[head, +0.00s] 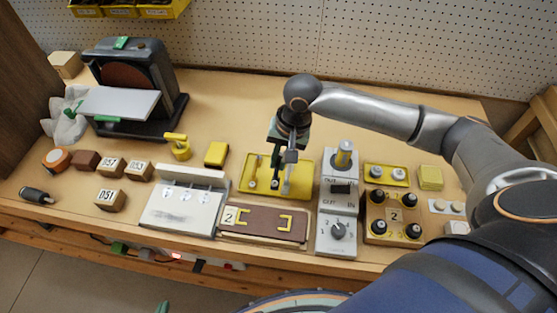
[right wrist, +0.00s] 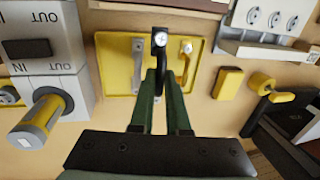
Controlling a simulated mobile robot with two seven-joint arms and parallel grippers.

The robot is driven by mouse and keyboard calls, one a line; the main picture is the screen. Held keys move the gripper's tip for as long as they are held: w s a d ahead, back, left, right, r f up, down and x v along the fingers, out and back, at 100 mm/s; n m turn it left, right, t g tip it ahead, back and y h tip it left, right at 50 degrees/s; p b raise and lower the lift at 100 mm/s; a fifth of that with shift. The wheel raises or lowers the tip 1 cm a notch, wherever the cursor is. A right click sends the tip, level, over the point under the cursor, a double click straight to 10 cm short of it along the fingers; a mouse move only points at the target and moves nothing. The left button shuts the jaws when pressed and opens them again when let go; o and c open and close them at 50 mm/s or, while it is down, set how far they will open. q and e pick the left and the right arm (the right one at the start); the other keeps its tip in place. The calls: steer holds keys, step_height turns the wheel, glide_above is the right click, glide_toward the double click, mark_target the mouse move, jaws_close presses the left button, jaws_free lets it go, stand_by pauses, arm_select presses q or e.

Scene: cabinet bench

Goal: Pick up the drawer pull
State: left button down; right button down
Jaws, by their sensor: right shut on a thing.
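A yellow tray (head: 302,190) lies mid-bench; it also shows in the right wrist view (right wrist: 112,80). My right gripper (head: 277,160) points down over it. In the right wrist view its green fingers (right wrist: 160,98) are shut on a dark curved drawer pull (right wrist: 163,66) with a pale, screwed end. Whether the held pull touches the tray is unclear. A green tip at the bottom edge of the head view looks like my left gripper (head: 162,307); its jaws are mostly cut off.
A brown panel (head: 264,225) with yellow brackets lies in front of the tray. A grey switch box (head: 338,200) stands close right. A sander (head: 130,75) stands back left.

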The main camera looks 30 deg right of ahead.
steer(key=s+a+r, duration=0.5)
steer(key=s+r, duration=0.1)
steer(key=s, duration=0.4)
steer(key=shift+r+p, duration=0.35)
steer(key=shift+r, duration=0.05)
steer(key=shift+s, duration=0.1)
steer(key=c, duration=1.4)
jaws_free()
jaws_close()
